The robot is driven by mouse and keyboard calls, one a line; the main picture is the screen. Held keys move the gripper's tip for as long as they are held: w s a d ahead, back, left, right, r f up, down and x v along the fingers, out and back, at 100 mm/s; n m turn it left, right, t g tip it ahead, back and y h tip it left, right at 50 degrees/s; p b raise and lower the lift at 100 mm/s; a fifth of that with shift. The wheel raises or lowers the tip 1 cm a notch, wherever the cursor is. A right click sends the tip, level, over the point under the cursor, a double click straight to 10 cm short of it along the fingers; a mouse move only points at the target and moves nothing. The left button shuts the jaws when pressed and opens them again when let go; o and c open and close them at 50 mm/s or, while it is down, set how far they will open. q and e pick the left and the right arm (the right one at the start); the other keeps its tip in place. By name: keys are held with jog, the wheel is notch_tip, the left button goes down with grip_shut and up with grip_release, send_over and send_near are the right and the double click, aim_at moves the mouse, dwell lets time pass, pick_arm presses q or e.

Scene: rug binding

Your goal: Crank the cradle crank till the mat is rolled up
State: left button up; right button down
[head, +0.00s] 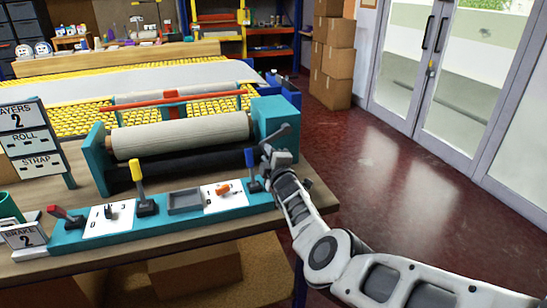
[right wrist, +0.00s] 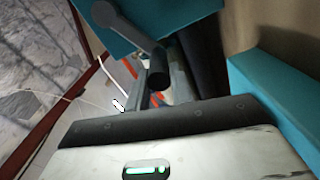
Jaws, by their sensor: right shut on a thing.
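The cradle crank is a dark grey arm (head: 277,135) on the right side of the teal end box (head: 280,112). My right gripper (head: 270,158) is at its lower end. In the right wrist view, the crank arm (right wrist: 128,22) ends in a black handle (right wrist: 157,68), and my right gripper (right wrist: 163,88) is shut on that handle. The mat (head: 185,135) shows as a thick beige roll lying across the cradle between teal end plates. My left gripper is not in view.
A teal console (head: 185,208) with red, yellow and blue levers runs along the table's front edge. A sign (head: 27,118) reading "2", "ROLL" and "STRAP" stands at left. A yellow roller bed (head: 60,120) lies behind. Red floor (head: 390,160) is open at right.

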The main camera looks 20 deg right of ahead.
jog(key=shift+w+d+r, duration=0.15)
jog(key=shift+d+r, duration=0.05)
jog(key=shift+r, duration=0.45)
jog(key=c, duration=1.3)
grip_release()
jog(key=shift+c, duration=0.2)
jog(key=shift+o, duration=0.5)
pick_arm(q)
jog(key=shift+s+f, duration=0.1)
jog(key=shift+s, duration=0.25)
pick_arm(e)
jog(key=shift+f, duration=0.1)
jog(key=shift+a+f, duration=0.1)
